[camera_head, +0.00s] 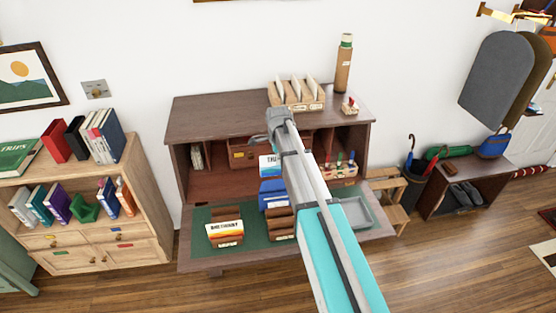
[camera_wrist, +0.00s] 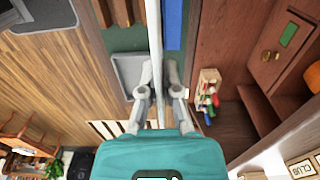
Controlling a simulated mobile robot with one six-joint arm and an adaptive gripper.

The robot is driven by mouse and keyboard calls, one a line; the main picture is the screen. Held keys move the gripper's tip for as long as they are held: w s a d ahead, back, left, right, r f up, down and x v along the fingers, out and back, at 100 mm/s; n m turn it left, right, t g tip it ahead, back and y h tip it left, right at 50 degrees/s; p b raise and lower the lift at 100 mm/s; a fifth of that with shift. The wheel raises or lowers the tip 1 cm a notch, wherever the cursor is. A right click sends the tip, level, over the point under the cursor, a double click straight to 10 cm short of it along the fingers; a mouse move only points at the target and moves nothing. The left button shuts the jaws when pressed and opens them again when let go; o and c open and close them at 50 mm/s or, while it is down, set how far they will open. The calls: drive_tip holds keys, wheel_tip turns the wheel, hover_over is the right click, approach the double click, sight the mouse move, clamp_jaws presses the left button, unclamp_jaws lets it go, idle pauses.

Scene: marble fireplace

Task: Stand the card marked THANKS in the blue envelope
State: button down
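The card marked THANKS (camera_head: 268,165) is white with blue lettering; only "TH" shows in the head view, the rest hidden behind my arm. The wrist view shows a pale card (camera_wrist: 154,35) edge-on between the fingers of my gripper (camera_wrist: 158,75), which is closed on it. The blue envelope (camera_head: 271,194) stands on the green desk mat, below the card in the head view. It appears as a blue strip right of the card in the wrist view (camera_wrist: 173,22). I cannot tell whether the card's lower edge is inside. My fingertips are hidden in the head view.
A brown holder (camera_head: 226,242) with a BIRTHDAY card stands left on the mat (camera_head: 200,217); another brown holder (camera_head: 281,229) stands near the envelope. A grey tray (camera_head: 362,212) lies to the right. The desk's cubbies (camera_head: 243,153) rise behind. The mat's far left is clear.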

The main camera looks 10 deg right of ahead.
drive_tip(key=b, duration=0.8)
hover_over(278, 186)
drive_tip(key=s, duration=0.2)
drive_tip(key=shift+w+a+f, duration=0.1)
drive_tip(key=shift+f, duration=1.95)
drive_tip(key=shift+w+a+f, duration=0.1)
drive_tip(key=shift+f, duration=1.95)
drive_tip(key=shift+f+b, duration=3.2)
drive_tip(key=shift+f, duration=0.05)
drive_tip(key=c, duration=0.7)
unclamp_jaws()
